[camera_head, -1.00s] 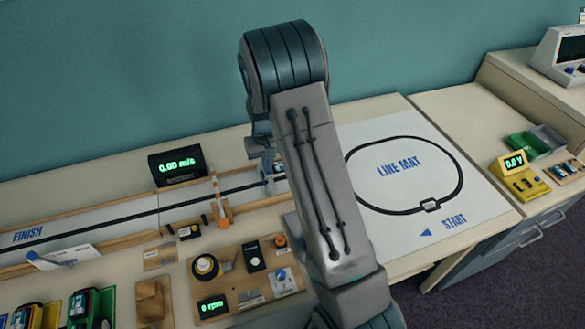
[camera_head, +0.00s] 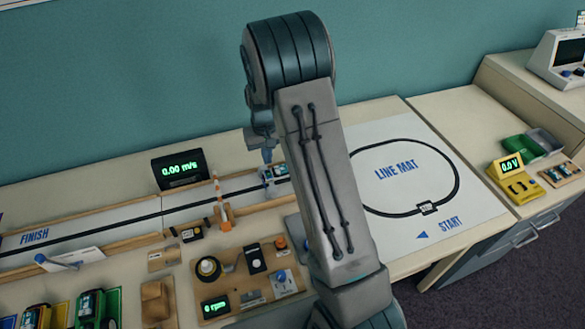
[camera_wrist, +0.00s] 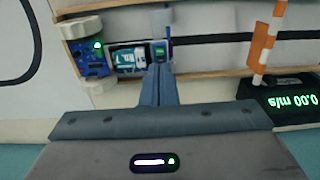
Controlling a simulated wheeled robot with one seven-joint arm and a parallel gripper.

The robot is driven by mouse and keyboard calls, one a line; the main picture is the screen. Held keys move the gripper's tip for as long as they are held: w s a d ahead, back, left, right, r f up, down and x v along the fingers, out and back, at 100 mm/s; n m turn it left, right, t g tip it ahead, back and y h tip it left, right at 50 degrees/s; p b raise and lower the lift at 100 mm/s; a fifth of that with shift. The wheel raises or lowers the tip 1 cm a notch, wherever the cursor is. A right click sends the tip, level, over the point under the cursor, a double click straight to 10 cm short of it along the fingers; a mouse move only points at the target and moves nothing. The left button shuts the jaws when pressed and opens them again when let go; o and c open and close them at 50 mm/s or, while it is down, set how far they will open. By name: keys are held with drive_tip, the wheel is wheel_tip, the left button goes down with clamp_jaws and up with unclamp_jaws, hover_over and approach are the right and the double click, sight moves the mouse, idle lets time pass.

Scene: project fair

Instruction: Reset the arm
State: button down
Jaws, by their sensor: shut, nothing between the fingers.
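My gripper (camera_head: 267,155) is above the wooden track, near its right end, and partly hidden behind my forearm in the head view. In the wrist view my gripper (camera_wrist: 158,75) points down the picture's middle with its fingers together and nothing between them. A small car with a blue and white body (camera_wrist: 128,57) lies on the track just beside the fingertips. It also shows in the head view (camera_head: 280,171), below the fingertips. I cannot tell whether the fingers touch it.
A black speed display (camera_head: 179,168) reads 0.00 m/s behind the track. An orange and white striped post (camera_head: 219,200) stands at the track. The motor board (camera_head: 245,272) lies in front. The line mat (camera_head: 432,238) is on the right. Open air lies above the table.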

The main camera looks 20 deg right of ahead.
drive_tip(key=shift+r, duration=0.85)
drive_tip(key=s+r+t, duration=0.2)
drive_tip(key=s+r, duration=1)
drive_tip(key=r, duration=0.2)
drive_tip(key=s+r+t, duration=0.1)
drive_tip(key=s+r, duration=0.3)
drive_tip(key=s, duration=1.2)
drive_tip(key=shift+s, duration=0.1)
